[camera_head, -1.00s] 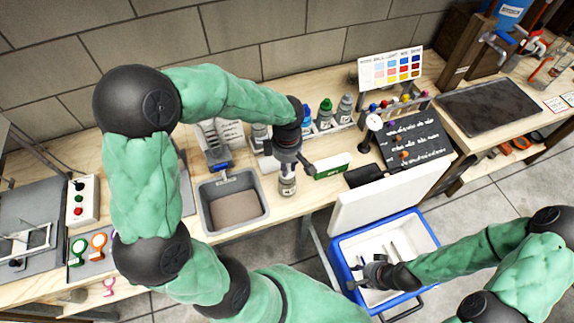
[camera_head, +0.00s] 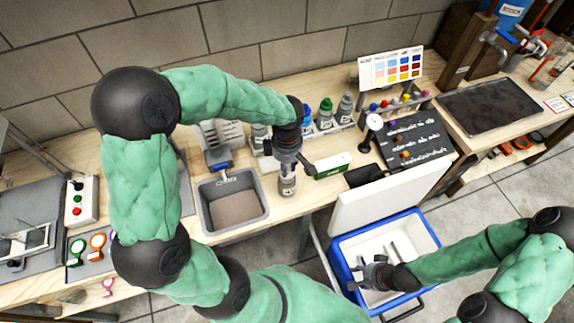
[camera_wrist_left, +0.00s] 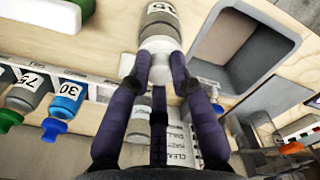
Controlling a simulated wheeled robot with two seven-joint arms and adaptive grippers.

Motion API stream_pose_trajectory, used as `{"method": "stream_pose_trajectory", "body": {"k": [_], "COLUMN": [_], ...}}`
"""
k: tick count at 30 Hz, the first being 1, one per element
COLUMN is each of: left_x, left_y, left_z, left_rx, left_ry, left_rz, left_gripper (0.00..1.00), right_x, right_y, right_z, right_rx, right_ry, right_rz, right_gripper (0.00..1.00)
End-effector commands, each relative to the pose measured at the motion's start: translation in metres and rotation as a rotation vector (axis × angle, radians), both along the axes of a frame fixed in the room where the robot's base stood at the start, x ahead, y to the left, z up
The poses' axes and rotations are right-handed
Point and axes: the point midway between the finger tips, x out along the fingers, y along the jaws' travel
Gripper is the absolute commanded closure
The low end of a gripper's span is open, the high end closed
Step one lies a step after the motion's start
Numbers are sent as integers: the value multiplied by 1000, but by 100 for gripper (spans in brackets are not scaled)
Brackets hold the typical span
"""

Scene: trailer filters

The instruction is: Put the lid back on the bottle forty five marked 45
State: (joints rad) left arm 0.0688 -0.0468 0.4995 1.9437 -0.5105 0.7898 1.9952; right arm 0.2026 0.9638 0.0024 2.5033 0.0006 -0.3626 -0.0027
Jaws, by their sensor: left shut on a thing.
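A bottle (camera_head: 288,186) with a pale band stands upright at the bench's front, right of the grey bin. In the left wrist view its label (camera_wrist_left: 162,14) is partly cut off and reads with a 5. My left gripper (camera_head: 287,168) is directly above it, pointing down. In the left wrist view its fingers (camera_wrist_left: 161,68) are closed around a pale grey cap-like top, the lid (camera_wrist_left: 160,46), at the bottle's upper end. I cannot tell whether the lid is fully seated. My right gripper (camera_head: 364,276) is over the blue cooler, its fingers apart and empty.
The grey bin (camera_head: 262,201) stands close left of the bottle. Several capped bottles (camera_head: 325,113) stand in a rack behind, also seen in the left wrist view (camera_wrist_left: 66,98). The blue cooler (camera_head: 340,262) is open below the bench.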

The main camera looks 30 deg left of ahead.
Motion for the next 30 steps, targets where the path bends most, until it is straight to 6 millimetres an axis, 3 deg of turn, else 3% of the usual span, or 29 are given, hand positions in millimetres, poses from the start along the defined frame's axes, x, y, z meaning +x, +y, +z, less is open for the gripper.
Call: {"method": "stream_pose_trajectory", "body": {"k": [29, 30], "left_x": [0, 0], "left_y": [0, 0], "left_z": [0, 0], "left_rx": [0, 0], "left_ry": [0, 0], "left_rz": [0, 0], "left_gripper": [94, 72], "right_x": [0, 0], "right_y": [0, 0], "right_z": [-4, -4], "right_rx": [0, 0], "right_ry": [0, 0], "right_rz": [0, 0], "right_gripper": [60, 60]}}
